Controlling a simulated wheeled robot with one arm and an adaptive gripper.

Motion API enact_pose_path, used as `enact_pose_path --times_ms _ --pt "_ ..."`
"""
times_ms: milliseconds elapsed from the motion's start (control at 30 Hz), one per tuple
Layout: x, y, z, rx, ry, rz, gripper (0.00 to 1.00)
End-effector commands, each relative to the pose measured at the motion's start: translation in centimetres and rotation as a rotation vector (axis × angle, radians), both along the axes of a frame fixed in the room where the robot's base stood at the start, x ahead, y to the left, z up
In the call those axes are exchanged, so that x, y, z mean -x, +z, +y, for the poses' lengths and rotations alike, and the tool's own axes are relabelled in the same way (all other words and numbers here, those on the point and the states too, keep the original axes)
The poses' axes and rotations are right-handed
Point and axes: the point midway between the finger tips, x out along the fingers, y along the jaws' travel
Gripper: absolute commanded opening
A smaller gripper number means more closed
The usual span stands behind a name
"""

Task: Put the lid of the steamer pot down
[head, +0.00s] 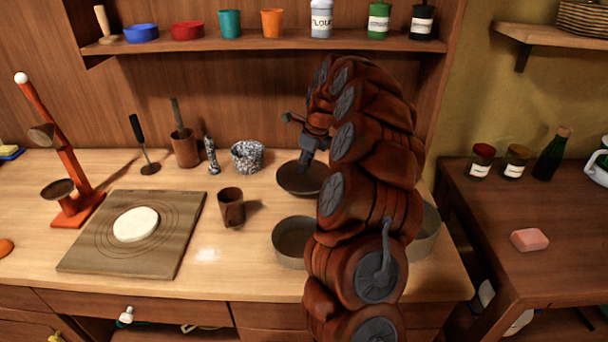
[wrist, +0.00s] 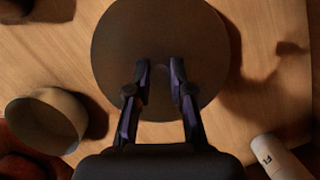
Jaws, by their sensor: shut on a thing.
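The lid (head: 301,180) is a dark round disc, low over the back of the counter in the head view. In the wrist view the lid (wrist: 160,35) fills the upper middle. My gripper (head: 309,150) is above it, and in the wrist view the two fingers of my gripper (wrist: 161,75) are closed in over the lid's middle. The knob between them is hard to see. I cannot tell if the lid touches the counter. A round open pot (head: 293,247) stands in front of it, partly behind my arm. Another pot (head: 427,236) shows right of my arm.
Left of the lid stand a speckled pot (head: 248,156) and a brown cup (head: 231,207). A board with dough (head: 185,248) lies further left. A shelf (head: 270,45) with jars runs behind. The wrist view shows a round pot (wrist: 47,122) and a white bottle (wrist: 280,157).

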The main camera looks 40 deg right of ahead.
Motion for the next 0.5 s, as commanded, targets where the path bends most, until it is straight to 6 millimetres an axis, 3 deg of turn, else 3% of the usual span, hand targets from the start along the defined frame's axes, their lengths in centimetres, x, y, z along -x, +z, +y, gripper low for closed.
enact_pose_path --times_ms 367,500 --pt "0.1 -4.0 0.2 -0.004 0.003 0.005 0.0" --pt "0.0 -4.5 0.1 0.001 0.002 0.001 0.0"
